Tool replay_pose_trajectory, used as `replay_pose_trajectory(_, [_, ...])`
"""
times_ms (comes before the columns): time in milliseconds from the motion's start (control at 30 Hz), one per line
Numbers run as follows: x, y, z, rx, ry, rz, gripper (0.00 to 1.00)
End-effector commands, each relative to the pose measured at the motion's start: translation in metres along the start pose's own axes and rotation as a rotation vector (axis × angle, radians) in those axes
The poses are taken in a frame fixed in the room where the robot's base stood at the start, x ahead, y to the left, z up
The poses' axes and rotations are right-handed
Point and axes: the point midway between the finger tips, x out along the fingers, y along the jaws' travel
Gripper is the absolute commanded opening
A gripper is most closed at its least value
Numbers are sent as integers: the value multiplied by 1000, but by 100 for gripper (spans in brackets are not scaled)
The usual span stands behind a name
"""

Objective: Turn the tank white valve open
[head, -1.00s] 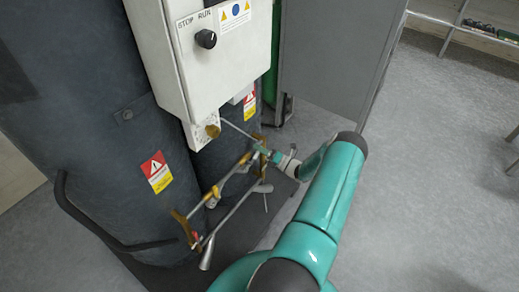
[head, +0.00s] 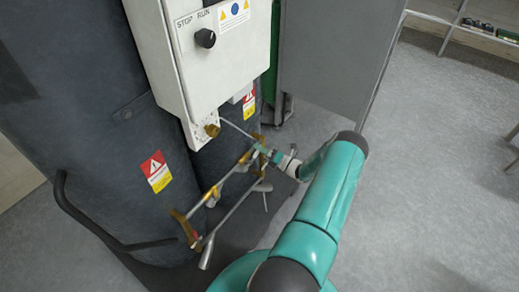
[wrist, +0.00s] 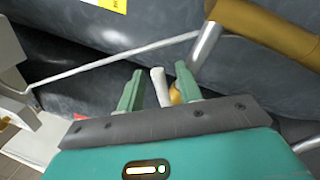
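The white valve handle (wrist: 159,86) stands between my gripper's two green fingers in the wrist view, with a brass part (wrist: 175,94) beside it. My gripper (wrist: 160,83) is open, with a visible gap on each side of the handle. In the head view my gripper (head: 262,151) is at the far end of the brass and metal pipe frame in front of the dark tanks (head: 95,130). It hides the handle there.
A white control box (head: 215,55) with a black knob (head: 205,38) hangs above the pipes. Two pale levers, a near one (head: 206,253) and a far one (head: 262,187), stick out below. A thin pipe (wrist: 120,56) crosses behind my fingers. Floor to the right is clear.

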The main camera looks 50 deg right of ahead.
Motion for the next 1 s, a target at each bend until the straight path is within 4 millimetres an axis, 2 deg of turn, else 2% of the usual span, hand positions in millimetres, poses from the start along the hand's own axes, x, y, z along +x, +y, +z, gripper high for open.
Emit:
replay_pose_trajectory(167, [-28,0,1,0,-2,-3,35])
replay_pose_trajectory(400, [-83,-1,0,0,-2,-4,35])
replay_pose_trajectory(600, [-119,0,0,0,-1,-2,35])
replay_pose_trajectory(767, [-132,0,0,0,0,-2,35])
replay_pose_trajectory(1000, [-133,0,0,1,1,-1,35])
